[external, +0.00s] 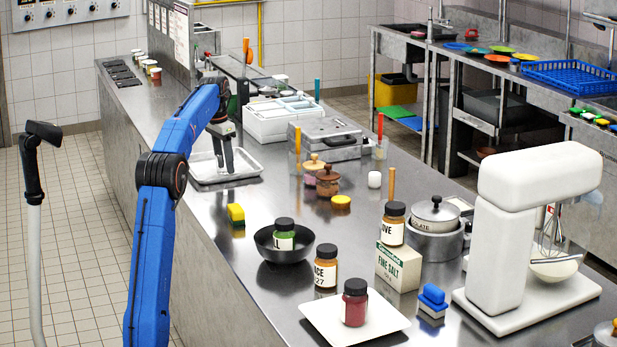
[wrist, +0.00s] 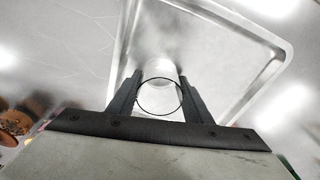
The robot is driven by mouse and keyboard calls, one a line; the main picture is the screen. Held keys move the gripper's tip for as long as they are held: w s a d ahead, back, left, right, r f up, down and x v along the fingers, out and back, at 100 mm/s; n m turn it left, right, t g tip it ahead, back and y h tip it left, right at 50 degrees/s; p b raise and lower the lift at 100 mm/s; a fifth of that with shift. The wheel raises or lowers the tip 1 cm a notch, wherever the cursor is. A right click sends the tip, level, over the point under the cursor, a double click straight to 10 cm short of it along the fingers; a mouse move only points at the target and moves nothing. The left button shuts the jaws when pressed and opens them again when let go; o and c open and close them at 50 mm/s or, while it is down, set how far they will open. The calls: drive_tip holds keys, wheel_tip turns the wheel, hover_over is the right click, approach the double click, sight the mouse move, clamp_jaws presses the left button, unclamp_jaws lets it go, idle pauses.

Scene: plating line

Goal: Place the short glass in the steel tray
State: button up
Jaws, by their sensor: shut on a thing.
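The steel tray (external: 246,167) lies on the counter at the upper left of the external view. In the wrist view the tray (wrist: 222,62) fills the upper middle and right, with its raised rim in sight. My gripper (external: 227,166) points down over the tray. In the wrist view my gripper (wrist: 160,92) is shut on the short glass (wrist: 161,80), a clear glass with a dark round rim outline between the two fingers. The glass is over the tray's floor; I cannot tell whether its base touches it. The glass is not clear in the external view.
A white container with compartments (external: 283,121) and a grey metal appliance (external: 327,139) stand right of the tray. The counter between sponge and tray is clear.

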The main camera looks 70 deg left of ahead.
drive_tip(key=shift+f, duration=0.15)
drive_tip(key=o, duration=1.2)
drive_tip(key=shift+c, duration=0.2)
wheel_tip(320, 180, up, 12)
drive_tip(key=s, duration=0.1)
drive_tip(key=shift+s+d, duration=0.15)
drive_tip(key=shift+s, duration=0.05)
